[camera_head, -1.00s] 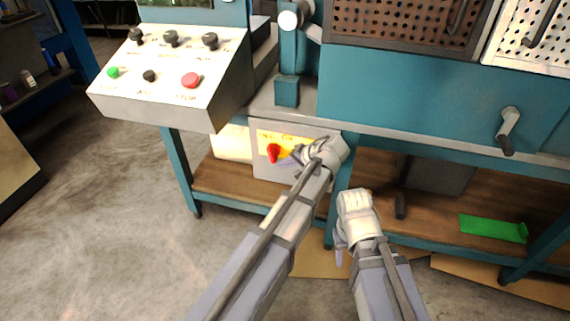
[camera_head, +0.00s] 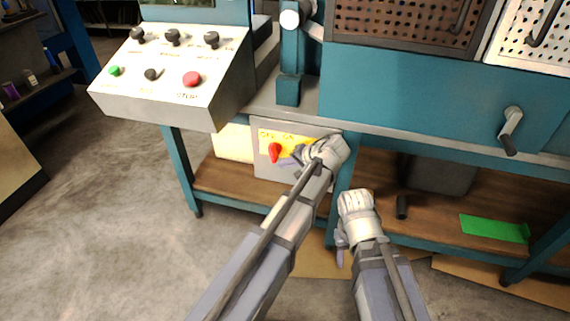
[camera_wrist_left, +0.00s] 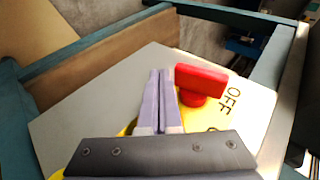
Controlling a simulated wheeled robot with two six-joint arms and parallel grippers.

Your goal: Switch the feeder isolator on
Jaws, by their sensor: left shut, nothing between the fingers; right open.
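The feeder isolator is a grey box (camera_head: 262,170) under the bench, with a yellow plate (camera_head: 291,140) and a red handle (camera_head: 275,152). In the left wrist view the red handle (camera_wrist_left: 202,80) has one end beside the printed OFF, and a second label is mostly hidden. My left gripper (camera_head: 284,161) is at the plate, just right of the handle in the head view. In the left wrist view its fingers (camera_wrist_left: 160,80) are together, empty, close beside the handle; I cannot tell whether they touch it. My right gripper (camera_head: 341,250) hangs open and empty, lower right.
A sloped control panel (camera_head: 140,100) with black knobs, a green button and a red button stands above left. A teal bench leg (camera_head: 343,190) is right of the box. A wooden lower shelf (camera_head: 235,182) runs below. Floor at left is clear.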

